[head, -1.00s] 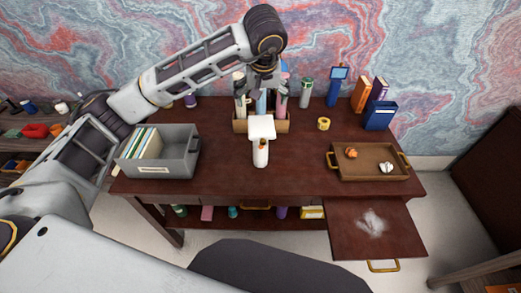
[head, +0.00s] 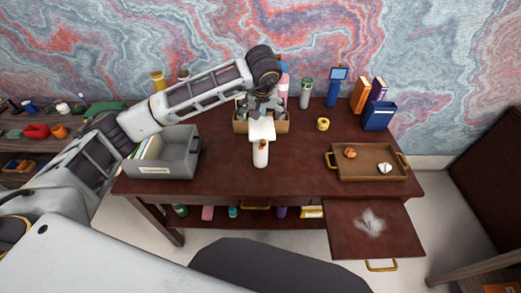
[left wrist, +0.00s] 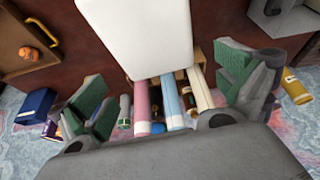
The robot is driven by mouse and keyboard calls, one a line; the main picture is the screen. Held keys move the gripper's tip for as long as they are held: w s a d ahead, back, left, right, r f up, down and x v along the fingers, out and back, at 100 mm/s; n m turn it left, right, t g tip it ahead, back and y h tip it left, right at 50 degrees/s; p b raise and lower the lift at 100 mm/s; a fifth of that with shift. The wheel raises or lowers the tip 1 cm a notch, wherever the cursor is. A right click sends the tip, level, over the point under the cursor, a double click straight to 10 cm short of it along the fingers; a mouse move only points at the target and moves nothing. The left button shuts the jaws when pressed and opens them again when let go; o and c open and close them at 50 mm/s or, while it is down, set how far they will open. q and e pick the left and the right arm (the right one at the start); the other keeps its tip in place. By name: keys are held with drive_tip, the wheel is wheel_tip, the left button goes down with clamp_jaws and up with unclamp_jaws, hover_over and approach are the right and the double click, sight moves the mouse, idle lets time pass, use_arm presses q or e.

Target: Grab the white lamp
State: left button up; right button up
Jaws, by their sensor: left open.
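The white lamp (head: 261,152) stands upright near the middle of the desk, with a flat white head on top of a rounded white body. Its head (left wrist: 135,38) fills the upper middle of the left wrist view. My left gripper (head: 262,108) is just above and behind the lamp head in the head view. In the left wrist view its green-padded fingers (left wrist: 165,100) are spread wide, with the lamp head reaching toward the gap between them. They look apart from the lamp. My right gripper is not in view.
A cardboard box (head: 283,126) with rolled tubes stands right behind the lamp. A grey file bin (head: 182,160) is at left, a wooden tray (head: 345,174) at right. A yellow tape roll (head: 323,124) lies right of the lamp.

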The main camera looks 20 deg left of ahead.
sight(261, 119)
use_arm(q)
drive_tip(key=shift+f, duration=0.1)
idle(0.3)
drive_tip(key=shift+p+x, duration=0.65)
drive_tip(key=shift+x, duration=1.9)
drive_tip(key=shift+d, duration=0.1)
drive_tip(key=c, duration=1.8)
drive_tip(key=shift+r, duration=0.2)
drive_tip(key=shift+r+b, duration=0.8)
drive_tip(key=shift+r, duration=4)
